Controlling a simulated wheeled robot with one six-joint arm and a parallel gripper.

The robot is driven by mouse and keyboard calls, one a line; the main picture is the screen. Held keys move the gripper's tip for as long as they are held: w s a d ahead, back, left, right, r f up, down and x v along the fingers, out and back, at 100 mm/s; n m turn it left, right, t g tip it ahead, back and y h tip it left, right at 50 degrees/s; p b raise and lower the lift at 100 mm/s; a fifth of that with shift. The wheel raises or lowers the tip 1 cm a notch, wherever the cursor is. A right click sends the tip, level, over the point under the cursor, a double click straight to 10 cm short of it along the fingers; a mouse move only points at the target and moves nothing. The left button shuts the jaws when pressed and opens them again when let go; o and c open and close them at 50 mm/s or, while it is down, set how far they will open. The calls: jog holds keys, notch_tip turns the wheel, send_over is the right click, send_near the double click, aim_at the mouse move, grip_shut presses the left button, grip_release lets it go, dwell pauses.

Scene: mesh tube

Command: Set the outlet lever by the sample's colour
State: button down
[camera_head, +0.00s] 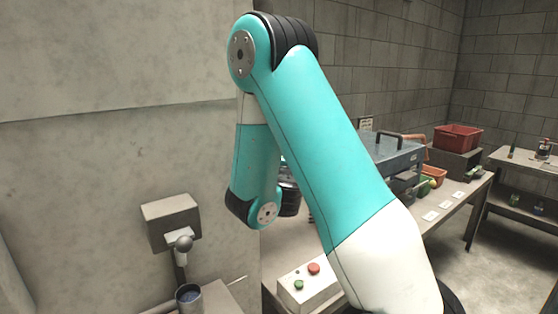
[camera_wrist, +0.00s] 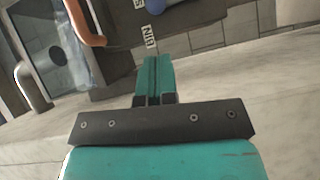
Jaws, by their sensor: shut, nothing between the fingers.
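My gripper (camera_wrist: 152,62) shows in the wrist view, its teal fingers shut with nothing between them. In the head view it is hidden behind my arm. I cannot tell which part is the outlet lever. A grey lever with a ball knob (camera_head: 183,243) hangs below a wall box (camera_head: 171,218). A cup (camera_head: 189,296) below it holds something dark bluish; whether this is the sample is unclear.
A pale control box (camera_head: 302,288) has a red and a green button. A red crate (camera_head: 458,137) and an orange bin (camera_head: 434,174) stand further right. White cards lie on the long bench (camera_head: 455,205). A tilted label (camera_wrist: 149,38) is near my fingertips, partly unreadable.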

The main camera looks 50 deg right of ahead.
dwell(0.3)
jog(key=p+x, duration=0.8)
jog(key=x, duration=0.2)
jog(key=shift+w+r, duration=0.1)
jog(key=shift+r, duration=0.05)
